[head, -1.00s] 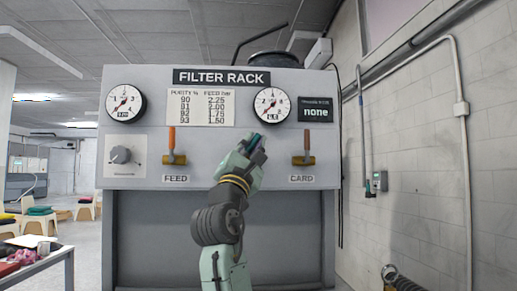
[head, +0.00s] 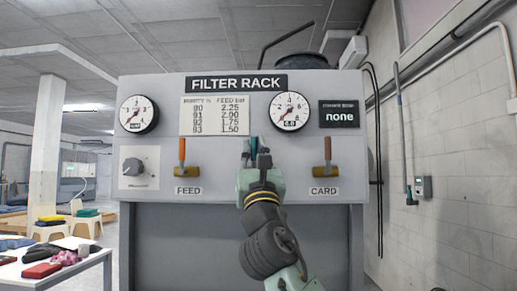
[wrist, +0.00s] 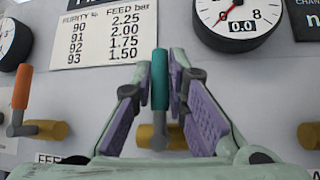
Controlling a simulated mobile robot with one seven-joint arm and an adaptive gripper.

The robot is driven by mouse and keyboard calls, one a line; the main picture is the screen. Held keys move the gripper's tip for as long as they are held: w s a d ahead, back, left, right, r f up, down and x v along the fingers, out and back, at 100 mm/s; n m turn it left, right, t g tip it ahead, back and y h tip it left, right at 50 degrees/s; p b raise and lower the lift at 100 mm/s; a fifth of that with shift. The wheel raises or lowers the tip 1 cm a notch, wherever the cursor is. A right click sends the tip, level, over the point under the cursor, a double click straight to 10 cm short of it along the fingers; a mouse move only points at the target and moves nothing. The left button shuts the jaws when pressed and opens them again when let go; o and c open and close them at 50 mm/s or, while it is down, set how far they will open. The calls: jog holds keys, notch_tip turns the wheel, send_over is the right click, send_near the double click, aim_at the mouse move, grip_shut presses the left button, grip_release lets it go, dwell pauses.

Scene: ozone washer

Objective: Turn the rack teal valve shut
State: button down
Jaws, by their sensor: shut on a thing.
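The teal valve handle (wrist: 160,78) stands upright on its brass body (wrist: 160,136) in the wrist view, on the rack panel between the FEED and CARD valves. My gripper (wrist: 160,70) has one finger on each side of the handle and is shut on it. In the head view my gripper (head: 257,150) is at the panel's middle, and it and my arm hide most of the teal valve. The right gauge (head: 289,111) above it has its needle near zero, and its readout shows 0.0 in the wrist view (wrist: 240,18).
A grey knob (head: 133,167) is at the far left. A table (head: 60,265) with cloths stands at lower left.

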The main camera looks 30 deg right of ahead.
dwell(0.4)
jog(key=c, duration=1.6)
grip_release()
jog(key=shift+o, duration=0.2)
jog(key=v, duration=1.2)
